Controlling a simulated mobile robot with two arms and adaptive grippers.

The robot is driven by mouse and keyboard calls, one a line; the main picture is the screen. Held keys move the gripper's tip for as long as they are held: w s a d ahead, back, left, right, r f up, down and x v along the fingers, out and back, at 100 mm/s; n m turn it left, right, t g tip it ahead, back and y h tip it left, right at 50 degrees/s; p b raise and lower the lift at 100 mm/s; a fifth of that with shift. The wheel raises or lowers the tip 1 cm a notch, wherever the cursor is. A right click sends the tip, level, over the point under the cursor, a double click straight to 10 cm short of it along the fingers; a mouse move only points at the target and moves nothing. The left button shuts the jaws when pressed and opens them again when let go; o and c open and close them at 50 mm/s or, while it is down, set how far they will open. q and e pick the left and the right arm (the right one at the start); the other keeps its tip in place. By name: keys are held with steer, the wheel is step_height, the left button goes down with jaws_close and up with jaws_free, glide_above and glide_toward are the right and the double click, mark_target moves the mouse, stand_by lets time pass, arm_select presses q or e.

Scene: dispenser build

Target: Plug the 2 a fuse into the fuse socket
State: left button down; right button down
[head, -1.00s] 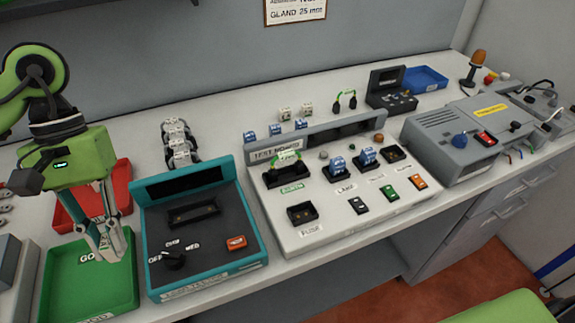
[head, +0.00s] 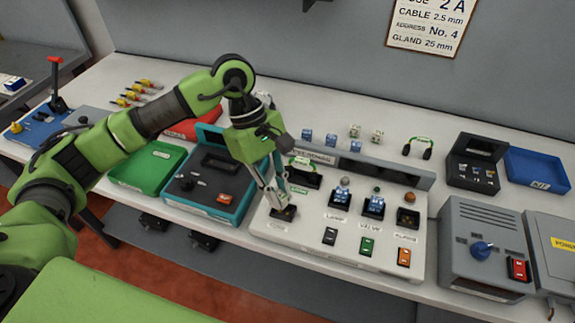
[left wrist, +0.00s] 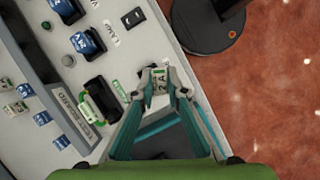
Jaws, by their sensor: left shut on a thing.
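My left gripper (head: 279,203) is shut on the 2 A fuse (left wrist: 160,82), a small pale block marked "2 A" between the fingertips in the left wrist view. In the head view the fingertips are right at the black fuse socket (head: 287,213), at the front left of the white test panel (head: 320,238). The fingers cover part of the socket and mostly hide the fuse there. I cannot tell whether the fuse is touching the socket or seated in it. My right gripper is not in view.
The green-handled link (head: 303,162) stands just behind the fingers. Blue blocks (head: 375,205) sit in panel sockets to the right. The teal tester (head: 190,206) and green tray (head: 148,168) lie to the left; a grey box (head: 485,245) stands at right.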

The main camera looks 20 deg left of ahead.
mark_target(281, 198)
arm_select(q)
steer(key=n+p, duration=0.1)
steer(key=w+n+t, duration=0.1)
steer(key=n, duration=0.1)
steer(key=shift+r+h+p, duration=0.3)
steer(key=shift+r+p, duration=0.05)
steer(key=shift+p, duration=0.05)
steer(key=shift+w+d+f+n+t, duration=0.1)
steer(key=shift+w+f+n+t, duration=0.1)
steer(key=shift+f+n, duration=0.3)
steer(key=shift+w+f+n+t, duration=0.2)
steer(key=shift+f+n, duration=0.2)
steer(key=shift+n, duration=0.1)
steer(key=shift+f+b, duration=0.7)
steer(key=shift+f, duration=0.9)
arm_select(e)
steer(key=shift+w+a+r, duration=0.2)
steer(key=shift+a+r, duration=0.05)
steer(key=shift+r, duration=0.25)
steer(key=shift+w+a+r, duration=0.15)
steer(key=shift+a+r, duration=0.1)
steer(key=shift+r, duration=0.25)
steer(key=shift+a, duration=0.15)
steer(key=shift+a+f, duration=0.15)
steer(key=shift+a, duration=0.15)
